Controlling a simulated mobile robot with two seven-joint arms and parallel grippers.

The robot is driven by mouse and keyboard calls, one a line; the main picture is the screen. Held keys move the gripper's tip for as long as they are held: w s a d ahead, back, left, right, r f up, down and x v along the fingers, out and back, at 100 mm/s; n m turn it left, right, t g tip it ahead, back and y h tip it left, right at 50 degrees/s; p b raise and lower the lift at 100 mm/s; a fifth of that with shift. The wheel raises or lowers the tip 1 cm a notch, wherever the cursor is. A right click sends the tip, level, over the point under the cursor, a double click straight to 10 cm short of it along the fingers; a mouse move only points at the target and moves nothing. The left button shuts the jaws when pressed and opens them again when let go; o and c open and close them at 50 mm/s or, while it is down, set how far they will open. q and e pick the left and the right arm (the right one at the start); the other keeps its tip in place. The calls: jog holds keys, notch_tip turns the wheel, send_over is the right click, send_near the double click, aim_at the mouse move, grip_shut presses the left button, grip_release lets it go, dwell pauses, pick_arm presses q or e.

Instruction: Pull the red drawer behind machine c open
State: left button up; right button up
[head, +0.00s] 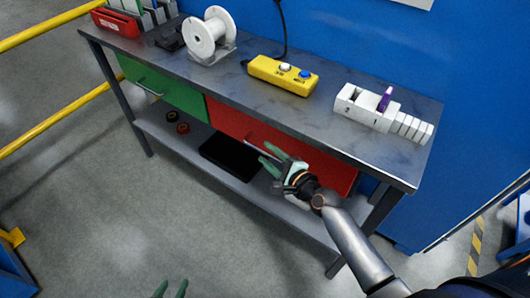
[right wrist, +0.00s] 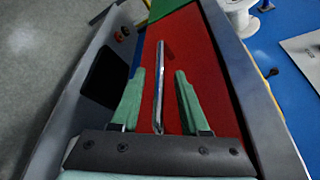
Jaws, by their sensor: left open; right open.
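The red drawer (head: 228,118) is under the right half of the grey workbench and looks shut. In the right wrist view its red front (right wrist: 205,70) fills the middle. Its long metal handle (right wrist: 160,75) runs between the two green fingers of my right gripper (right wrist: 159,72), with a gap on both sides. In the head view my right gripper (head: 268,155) is open in front of the drawer and hides part of its front. My left gripper (head: 171,288) shows only its green fingertips at the bottom edge, open and empty, away from the bench.
A green drawer (head: 160,85) is left of the red one. A white spool (head: 208,35), yellow button box (head: 283,75) and white block device (head: 375,112) stand on the bench top. Floor in front is clear.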

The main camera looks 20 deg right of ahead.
jog(key=shift+x, duration=0.95)
jog(key=shift+s, duration=0.1)
grip_shut()
dwell(0.7)
